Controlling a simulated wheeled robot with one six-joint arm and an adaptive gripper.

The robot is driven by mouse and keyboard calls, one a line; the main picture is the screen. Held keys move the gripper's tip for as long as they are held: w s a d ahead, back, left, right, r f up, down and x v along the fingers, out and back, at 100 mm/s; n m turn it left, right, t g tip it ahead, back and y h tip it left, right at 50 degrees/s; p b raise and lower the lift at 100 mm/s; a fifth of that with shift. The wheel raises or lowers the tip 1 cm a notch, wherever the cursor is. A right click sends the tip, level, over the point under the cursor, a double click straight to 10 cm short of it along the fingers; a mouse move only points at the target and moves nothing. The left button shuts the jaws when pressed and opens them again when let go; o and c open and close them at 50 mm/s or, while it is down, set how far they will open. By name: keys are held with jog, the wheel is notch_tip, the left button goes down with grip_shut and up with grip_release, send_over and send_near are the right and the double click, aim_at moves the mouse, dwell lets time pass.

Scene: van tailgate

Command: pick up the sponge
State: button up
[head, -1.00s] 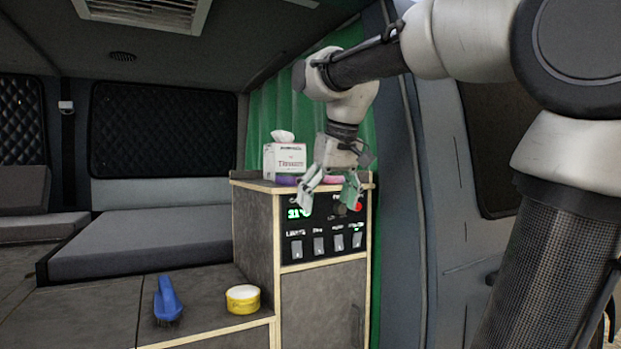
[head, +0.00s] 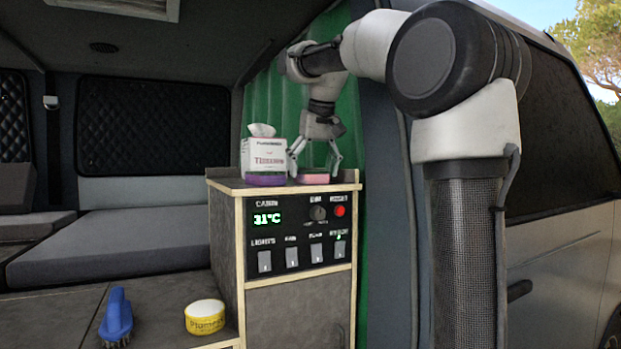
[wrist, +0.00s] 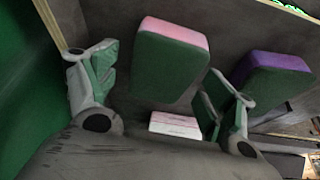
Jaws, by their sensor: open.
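A pink sponge (head: 314,179) lies on top of the cabinet, near its right end. It also shows in the wrist view (wrist: 172,60), with a green face and a pink edge. A purple sponge (head: 265,180) lies to its left, in front of the tissue box; in the wrist view it (wrist: 270,80) is at the right, outside my fingers. My gripper (head: 315,163) points down over the pink sponge, open and empty. In the wrist view the pink sponge lies between my two fingers, with a gap on each side.
The cabinet top (head: 225,185) is narrow. A tissue box (head: 262,155) stands on it at the left. A green curtain (head: 352,110) hangs close behind my gripper. A blue brush (head: 116,318) and a yellow tin (head: 205,317) are on the lower counter.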

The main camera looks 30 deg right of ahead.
jog(key=shift+w+d+f, duration=0.15)
jog(key=shift+w+f, duration=0.05)
jog(key=shift+f, duration=0.15)
jog(key=shift+d, duration=0.25)
jog(key=c, duration=0.8)
jog(key=shift+o, duration=0.2)
jog(key=shift+a+r, duration=0.1)
